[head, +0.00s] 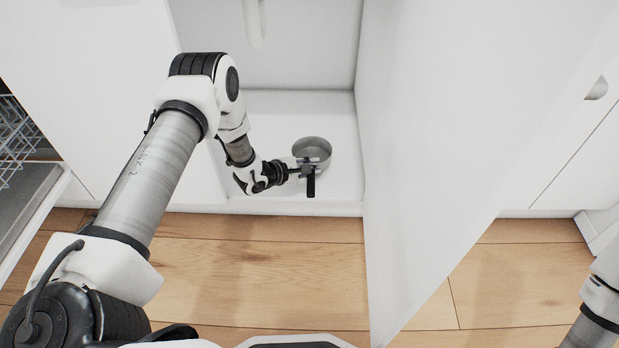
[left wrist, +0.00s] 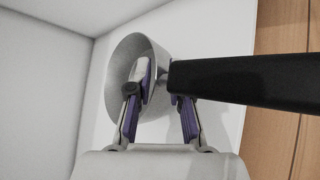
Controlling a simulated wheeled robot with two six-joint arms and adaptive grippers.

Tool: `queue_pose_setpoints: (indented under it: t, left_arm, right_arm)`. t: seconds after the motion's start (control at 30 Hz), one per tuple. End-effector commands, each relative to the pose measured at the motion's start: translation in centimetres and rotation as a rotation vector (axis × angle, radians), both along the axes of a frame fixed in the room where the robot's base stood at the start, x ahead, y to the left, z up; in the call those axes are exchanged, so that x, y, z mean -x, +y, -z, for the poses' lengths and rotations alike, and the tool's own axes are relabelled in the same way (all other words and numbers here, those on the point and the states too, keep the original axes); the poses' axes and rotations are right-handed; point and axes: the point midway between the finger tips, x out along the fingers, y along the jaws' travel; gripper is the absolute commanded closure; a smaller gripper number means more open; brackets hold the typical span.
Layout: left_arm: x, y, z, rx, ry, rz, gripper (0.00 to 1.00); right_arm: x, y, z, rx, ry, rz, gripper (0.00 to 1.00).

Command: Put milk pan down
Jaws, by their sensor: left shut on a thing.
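The milk pan (head: 312,148) is a small grey metal pan with a black handle (head: 311,187). In the head view it is inside the open white cabinet, low over or on its floor, with the handle toward the front edge. I cannot tell whether its base touches the floor. My left gripper (head: 308,168) is shut on the pan where the handle meets the bowl. In the left wrist view the pan bowl (left wrist: 140,65) and black handle (left wrist: 245,82) show, with a finger on each side of the handle's root. My right gripper is out of view.
The cabinet floor (head: 270,120) is white and otherwise bare around the pan. An open white door (head: 440,130) stands to the right. A pipe (head: 253,22) hangs at the back. A pulled-out dishwasher rack (head: 15,135) is at far left. The wooden floor (head: 240,270) is clear.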

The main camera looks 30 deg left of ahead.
Motion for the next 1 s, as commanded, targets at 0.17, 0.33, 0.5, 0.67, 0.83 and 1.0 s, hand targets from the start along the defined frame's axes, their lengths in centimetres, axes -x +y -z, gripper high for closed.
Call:
queue_pose_setpoints:
  t: [0.17, 0.33, 0.5, 0.67, 0.83, 1.0]
  left_arm:
    - [0.2, 0.1, 3.0, 0.001, 0.004, -0.002, 1.0]
    - [0.3, 0.1, 2.9, 0.001, 0.007, -0.002, 0.7]
    - [0.3, 0.1, 2.8, 0.0, 0.007, -0.001, 0.54]
    - [0.3, 0.2, 2.8, 0.0, 0.006, -0.002, 0.54]
    - [1.7, 0.9, 1.7, 0.001, 0.008, -0.003, 0.54]
    - [5.1, 2.4, -0.5, 0.002, 0.009, -0.006, 0.54]
  right_arm:
    - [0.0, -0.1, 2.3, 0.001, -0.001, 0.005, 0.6]
    - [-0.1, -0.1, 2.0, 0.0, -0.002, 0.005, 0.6]
    - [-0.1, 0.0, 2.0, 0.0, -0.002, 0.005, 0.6]
    - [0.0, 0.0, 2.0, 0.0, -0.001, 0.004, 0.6]
    - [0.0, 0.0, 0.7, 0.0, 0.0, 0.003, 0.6]
    - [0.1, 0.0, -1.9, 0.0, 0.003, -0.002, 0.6]
